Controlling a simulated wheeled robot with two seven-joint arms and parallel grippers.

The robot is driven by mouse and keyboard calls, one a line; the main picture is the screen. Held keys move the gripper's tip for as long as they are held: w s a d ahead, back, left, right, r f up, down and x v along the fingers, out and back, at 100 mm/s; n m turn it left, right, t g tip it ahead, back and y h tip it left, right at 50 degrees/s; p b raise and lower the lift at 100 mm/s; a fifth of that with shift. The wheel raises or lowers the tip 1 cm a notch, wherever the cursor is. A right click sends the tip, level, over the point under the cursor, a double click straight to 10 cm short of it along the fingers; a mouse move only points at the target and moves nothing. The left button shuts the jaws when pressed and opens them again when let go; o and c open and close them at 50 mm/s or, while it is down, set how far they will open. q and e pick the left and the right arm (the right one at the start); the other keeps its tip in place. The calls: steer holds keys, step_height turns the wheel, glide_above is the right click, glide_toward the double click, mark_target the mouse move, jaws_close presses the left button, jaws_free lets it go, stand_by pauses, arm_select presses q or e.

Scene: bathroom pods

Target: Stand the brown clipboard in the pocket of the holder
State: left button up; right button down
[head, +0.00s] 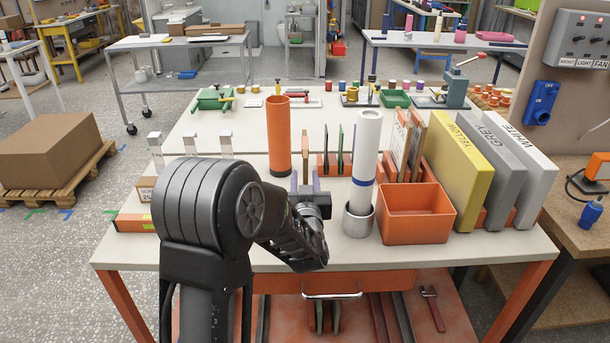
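Upright brown-edged boards, one with a white face like a clipboard (399,142), stand on the bench behind the orange bin. I cannot tell for certain which is the brown clipboard. An orange holder (333,168) with thin dark upright plates stands at the bench's middle. My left gripper (305,184) is just in front of the holder's left end, its fingers pointing away from me and visibly apart. My arm hides part of the bench. My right gripper is out of view.
An orange tube (279,136) stands behind my gripper. A white roll (365,150) stands in a metal cup (357,220) to its right, beside an orange bin (415,212). Yellow (459,160) and grey binders stand at right. The bench's front strip is mostly clear.

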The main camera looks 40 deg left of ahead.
arm_select(q)
steer(key=p+x, duration=0.1)
steer(key=x, duration=0.4)
steer(key=shift+w+r, duration=0.1)
steer(key=shift+r, duration=0.05)
steer(key=shift+c, duration=0.4)
jaws_close()
stand_by(0.6)
